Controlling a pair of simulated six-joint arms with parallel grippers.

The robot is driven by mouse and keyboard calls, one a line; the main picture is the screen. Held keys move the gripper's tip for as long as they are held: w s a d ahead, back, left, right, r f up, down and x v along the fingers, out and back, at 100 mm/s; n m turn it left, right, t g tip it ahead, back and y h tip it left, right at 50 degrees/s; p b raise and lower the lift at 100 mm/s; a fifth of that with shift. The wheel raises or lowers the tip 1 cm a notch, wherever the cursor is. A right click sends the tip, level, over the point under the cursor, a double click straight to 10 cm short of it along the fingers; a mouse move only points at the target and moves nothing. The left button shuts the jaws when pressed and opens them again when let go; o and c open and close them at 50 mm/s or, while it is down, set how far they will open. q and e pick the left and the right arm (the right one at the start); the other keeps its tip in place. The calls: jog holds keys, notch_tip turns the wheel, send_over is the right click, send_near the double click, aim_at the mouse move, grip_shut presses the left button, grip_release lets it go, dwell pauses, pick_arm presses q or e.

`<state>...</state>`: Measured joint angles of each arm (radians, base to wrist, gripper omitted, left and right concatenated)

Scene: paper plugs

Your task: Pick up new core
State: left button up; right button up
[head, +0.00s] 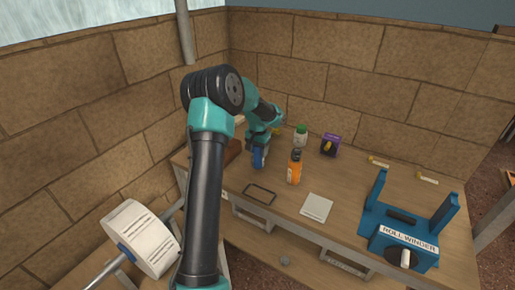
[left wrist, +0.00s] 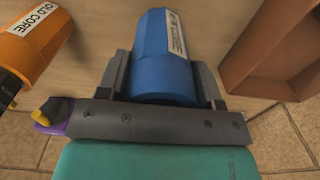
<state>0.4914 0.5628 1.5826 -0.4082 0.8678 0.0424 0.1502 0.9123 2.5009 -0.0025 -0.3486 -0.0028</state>
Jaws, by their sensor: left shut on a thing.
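The new core is a blue cylinder with a white label, whose text I cannot read, in the left wrist view (left wrist: 160,50). It also shows in the head view (head: 259,159), below my left gripper (head: 259,148). In the left wrist view, the two grey fingers of my left gripper (left wrist: 166,88) are on either side of the core and shut on it. The core looks upright at the table; I cannot tell whether it touches the surface. The orange old core (head: 295,170) stands to its right in the head view, and its label reads OLD CORE in the left wrist view (left wrist: 28,42). My right gripper is not in view.
A brown tray (left wrist: 270,60) is close beside the core. A blue roll winder (head: 385,222) stands at the table's right. A black frame (head: 259,203) and white pad (head: 316,207) lie in front. A green-capped bottle (head: 300,140) and purple box (head: 330,151) stand behind. A paper roll (head: 140,237) is at lower left.

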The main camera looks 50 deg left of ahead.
pick_arm(q)
jog(key=s+d+r, duration=0.1)
jog(key=s+d, duration=0.7)
jog(key=d, duration=0.1)
jog(key=shift+s+d, duration=0.15)
jog(key=shift+d, duration=0.1)
jog(key=shift+d+r, duration=0.1)
